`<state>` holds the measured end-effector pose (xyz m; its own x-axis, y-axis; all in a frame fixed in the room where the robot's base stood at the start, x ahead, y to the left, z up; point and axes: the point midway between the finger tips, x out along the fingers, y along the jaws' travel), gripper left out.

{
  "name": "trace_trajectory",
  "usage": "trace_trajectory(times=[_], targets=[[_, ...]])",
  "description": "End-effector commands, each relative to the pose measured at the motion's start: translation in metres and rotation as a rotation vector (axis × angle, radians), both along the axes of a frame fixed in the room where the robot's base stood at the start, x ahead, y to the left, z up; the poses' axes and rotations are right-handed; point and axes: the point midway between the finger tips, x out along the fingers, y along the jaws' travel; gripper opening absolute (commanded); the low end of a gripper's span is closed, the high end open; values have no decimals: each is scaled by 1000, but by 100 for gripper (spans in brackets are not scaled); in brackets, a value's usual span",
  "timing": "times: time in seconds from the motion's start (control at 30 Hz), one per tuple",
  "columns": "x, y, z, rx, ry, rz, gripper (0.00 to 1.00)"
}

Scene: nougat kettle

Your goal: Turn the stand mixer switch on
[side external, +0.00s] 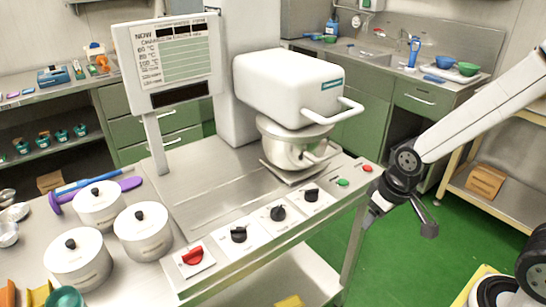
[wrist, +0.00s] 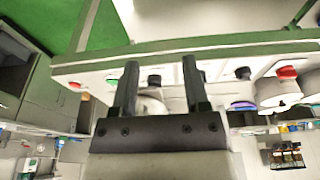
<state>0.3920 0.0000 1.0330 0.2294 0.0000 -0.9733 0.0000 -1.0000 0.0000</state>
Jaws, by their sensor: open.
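The white stand mixer (side external: 290,85) stands at the back of the steel counter, with a metal bowl (side external: 292,145) under its head. Along the sloped front panel are a red knob (side external: 192,256), black knobs (side external: 239,234) (side external: 278,213) (side external: 311,195), a green button (side external: 343,183) and a red button (side external: 367,168). I cannot tell which is the mixer switch. My gripper (side external: 402,222) is open and empty, in front of the panel's right end, apart from it. In the wrist view, a black knob (wrist: 154,80) shows between my fingers, with the green button (wrist: 111,80) left of them.
White lidded pots (side external: 142,232) stand at the counter's left. A sign board (side external: 170,62) rises behind the panel. A shelf (side external: 490,190) with a box (side external: 486,181) is at the right. The green floor (side external: 400,265) in front of the counter is clear.

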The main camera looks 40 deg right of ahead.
Motion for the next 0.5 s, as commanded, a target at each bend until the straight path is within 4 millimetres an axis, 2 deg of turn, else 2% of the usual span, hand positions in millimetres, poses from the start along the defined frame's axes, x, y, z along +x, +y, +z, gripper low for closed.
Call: trace_trajectory(times=[0.03,0.07,0.27,0.37,0.5], targets=[[0,0,0,0,0,0,59],[0,0,0,0,0,0,54],[7,3,1,-1,2,26,54],[19,8,2,-3,5,72,54],[46,22,4,-5,13,182,54]])
